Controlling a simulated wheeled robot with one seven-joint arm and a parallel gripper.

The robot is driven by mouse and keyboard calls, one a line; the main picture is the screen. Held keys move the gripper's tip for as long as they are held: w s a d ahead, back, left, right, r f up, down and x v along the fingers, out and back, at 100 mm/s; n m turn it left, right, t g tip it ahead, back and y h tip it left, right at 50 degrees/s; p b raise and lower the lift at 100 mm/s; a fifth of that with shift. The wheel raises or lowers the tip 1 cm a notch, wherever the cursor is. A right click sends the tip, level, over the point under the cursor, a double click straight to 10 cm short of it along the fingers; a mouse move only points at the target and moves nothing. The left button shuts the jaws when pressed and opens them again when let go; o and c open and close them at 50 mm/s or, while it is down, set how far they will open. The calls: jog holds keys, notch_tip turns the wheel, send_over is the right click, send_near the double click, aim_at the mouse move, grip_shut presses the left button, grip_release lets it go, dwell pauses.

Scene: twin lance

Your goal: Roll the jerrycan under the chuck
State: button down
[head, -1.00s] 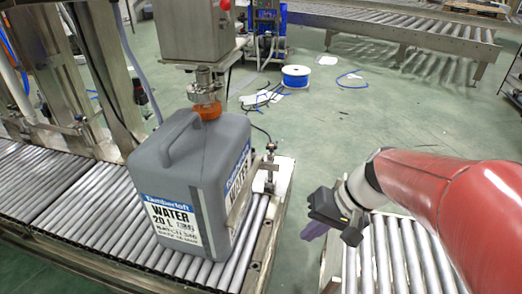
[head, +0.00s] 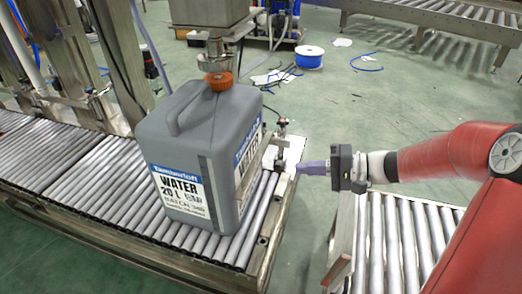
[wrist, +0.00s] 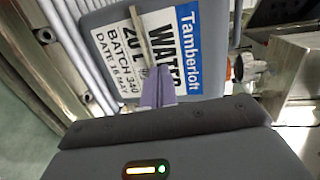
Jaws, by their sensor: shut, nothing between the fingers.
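The grey jerrycan (head: 205,150) stands upright on a roller conveyor, with a white and blue water label. Its orange cap (head: 219,80) shows just below the metal chuck (head: 217,52) in the head view; I cannot tell whether they touch. My gripper (head: 298,168), with purple fingers, is shut and empty to the right of the jerrycan, pointing at it with a gap between. In the wrist view the fingertips (wrist: 157,75) overlap the labelled side of the jerrycan (wrist: 100,20), and a thin metal bar (wrist: 138,30) crosses that label.
The roller conveyor (head: 95,190) ends at a metal edge near my gripper, with a small bracket (head: 281,128) there. A second roller conveyor (head: 385,240) lies below my arm. A blue spool (head: 309,57) and loose cables lie on the green floor behind.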

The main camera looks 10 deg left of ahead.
aim_at(250, 146)
jog(key=w+a, duration=0.1)
jog(key=a, duration=0.3)
jog(key=w+a+t+y, duration=0.1)
jog(key=w+a, duration=0.1)
jog(key=a, duration=0.2)
jog(key=w+a+m+y, duration=0.1)
jog(key=w+a, duration=0.1)
jog(key=a, duration=0.2)
jog(key=shift+w+a+t, duration=0.2)
jog(key=shift+w+t, duration=0.05)
jog(key=shift+t, duration=0.15)
